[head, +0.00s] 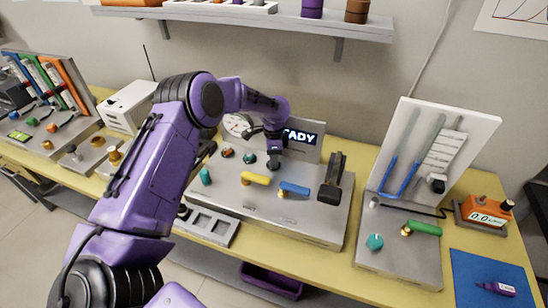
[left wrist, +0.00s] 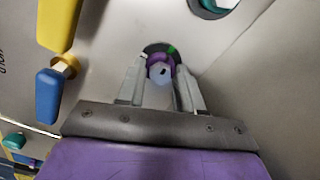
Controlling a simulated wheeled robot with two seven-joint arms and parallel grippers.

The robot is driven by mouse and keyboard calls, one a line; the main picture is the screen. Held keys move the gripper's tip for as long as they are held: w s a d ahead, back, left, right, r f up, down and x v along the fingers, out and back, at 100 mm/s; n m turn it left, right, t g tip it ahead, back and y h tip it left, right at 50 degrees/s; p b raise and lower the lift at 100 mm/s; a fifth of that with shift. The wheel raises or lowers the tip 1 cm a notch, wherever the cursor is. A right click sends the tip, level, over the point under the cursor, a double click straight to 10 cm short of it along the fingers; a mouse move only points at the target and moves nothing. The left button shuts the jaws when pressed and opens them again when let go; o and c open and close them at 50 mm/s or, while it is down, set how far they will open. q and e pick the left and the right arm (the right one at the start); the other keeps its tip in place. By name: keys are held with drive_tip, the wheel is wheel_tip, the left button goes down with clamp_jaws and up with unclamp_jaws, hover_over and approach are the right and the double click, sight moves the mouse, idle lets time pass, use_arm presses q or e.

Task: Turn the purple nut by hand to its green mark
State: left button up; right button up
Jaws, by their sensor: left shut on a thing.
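The purple nut (left wrist: 158,60) sits in a dark round recess in the grey panel, around a pale centre piece. A small green mark (left wrist: 172,49) shows at the upper right edge of the recess. My left gripper (left wrist: 163,72) reaches down to the panel, with its two fingers on either side of the nut, shut on it. In the head view my left gripper (head: 273,158) is over the back part of the grey panel (head: 230,208) and hides the nut. My right gripper is in neither view.
A yellow handle (head: 260,179) and a blue handle (head: 294,188) lie in front of my left gripper. A black upright part (head: 332,180) stands to their right. A lit display (head: 301,137) is behind. A shelf (head: 270,20) hangs above.

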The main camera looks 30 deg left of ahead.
use_arm(q)
drive_tip(key=shift+w+a+r, duration=0.15)
drive_tip(key=shift+w+r, duration=0.05)
drive_tip(key=shift+r, duration=0.05)
drive_tip(key=o, duration=1)
drive_tip(key=shift+o, duration=0.2)
drive_tip(key=shift+s+f, duration=0.1)
drive_tip(key=shift+s, duration=0.05)
drive_tip(key=shift+r, duration=0.3)
wheel_tip(320, 180, up, 10)
drive_tip(key=b, duration=0.2)
